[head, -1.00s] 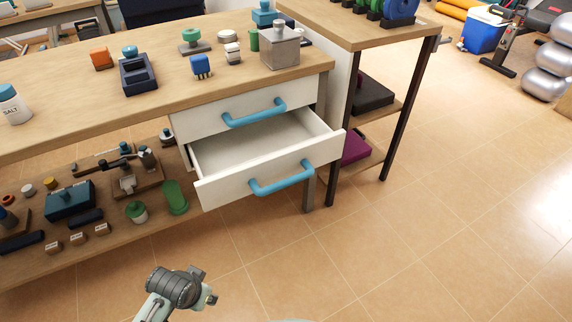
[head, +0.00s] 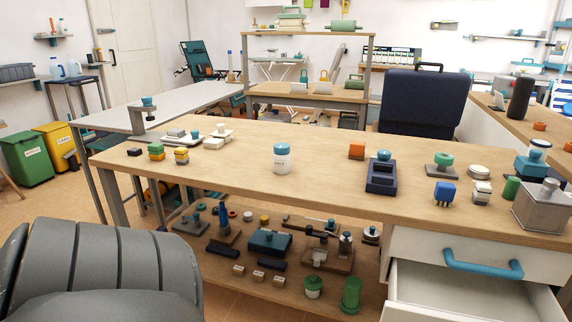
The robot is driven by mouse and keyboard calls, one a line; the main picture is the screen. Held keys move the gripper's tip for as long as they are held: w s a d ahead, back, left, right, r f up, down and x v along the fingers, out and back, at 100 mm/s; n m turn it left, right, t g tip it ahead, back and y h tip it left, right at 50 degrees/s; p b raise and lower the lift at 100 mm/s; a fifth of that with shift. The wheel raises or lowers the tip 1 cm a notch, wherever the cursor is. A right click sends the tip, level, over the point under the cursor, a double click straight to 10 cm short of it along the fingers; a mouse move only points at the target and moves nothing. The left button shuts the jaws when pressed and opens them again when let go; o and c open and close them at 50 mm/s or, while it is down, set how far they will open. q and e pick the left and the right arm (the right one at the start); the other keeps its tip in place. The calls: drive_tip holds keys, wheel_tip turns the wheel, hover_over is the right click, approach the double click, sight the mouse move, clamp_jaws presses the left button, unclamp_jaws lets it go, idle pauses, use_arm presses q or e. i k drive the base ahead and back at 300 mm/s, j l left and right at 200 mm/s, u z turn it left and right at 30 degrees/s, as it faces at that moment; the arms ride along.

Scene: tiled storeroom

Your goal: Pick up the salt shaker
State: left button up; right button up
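The salt shaker (head: 282,158) is a white jar with a blue-grey lid and a dark label. Neither of my grippers shows in the head view.
A navy device (head: 381,178) stands right of the shaker. An open drawer (head: 470,292) juts out at the lower right. A shelf under the bench holds several items. A grey metal box (head: 541,208) stands far right.

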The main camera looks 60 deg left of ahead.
sight(281, 162)
drive_tip(key=u, duration=1.85)
drive_tip(key=i+j, duration=0.65)
